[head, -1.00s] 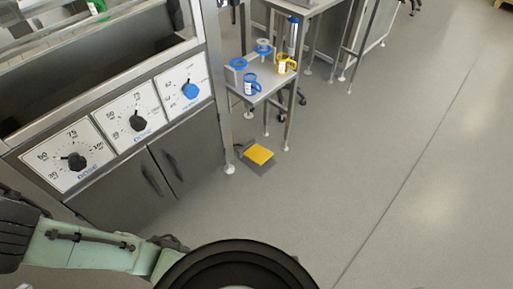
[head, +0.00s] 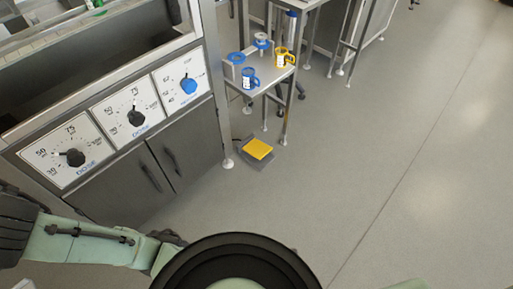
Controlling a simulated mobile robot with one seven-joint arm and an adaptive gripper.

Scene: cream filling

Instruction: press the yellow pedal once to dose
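The yellow pedal (head: 258,148) lies on the floor in the head view, on a dark grey base, just right of the foot of the steel machine post. Nothing touches its top. My gripper is not in view. My green arm link shows at the lower left and my dark round body part at the bottom middle, both well apart from the pedal.
A steel cabinet with dose dials (head: 137,112) stands at the left. The grey floor (head: 370,180) to the right is clear.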

